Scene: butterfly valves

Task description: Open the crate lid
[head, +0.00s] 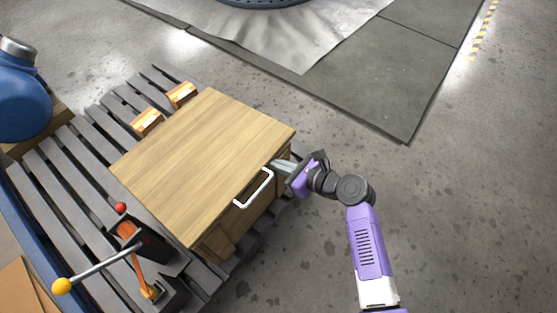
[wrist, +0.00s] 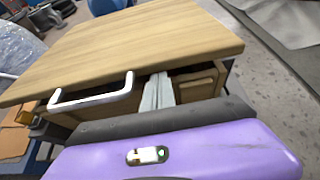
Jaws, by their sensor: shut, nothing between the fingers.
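The wooden crate (head: 216,243) stands on a slatted pallet. Its flat wooden lid (head: 205,150) covers the top, with a white U-shaped handle (head: 262,192) at the front edge. In the wrist view the lid (wrist: 130,42) fills the upper middle, with the handle (wrist: 95,98) to the left of my fingers. A dark gap shows under the lid's edge on the right, above the crate's front (wrist: 200,85). My gripper (head: 279,165) is at the front edge, to the right of the handle and apart from it. Its grey fingers (wrist: 157,88) are shut, tips at the lid's edge; contact is unclear.
Two small orange-and-white boxes (head: 165,108) sit on the pallet (head: 90,150) behind the crate. A lever with a yellow knob (head: 62,286) and a red-knobbed lever (head: 121,207) stand near the crate's left front. A blue rounded object (head: 22,100) is far left. Floor right is clear.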

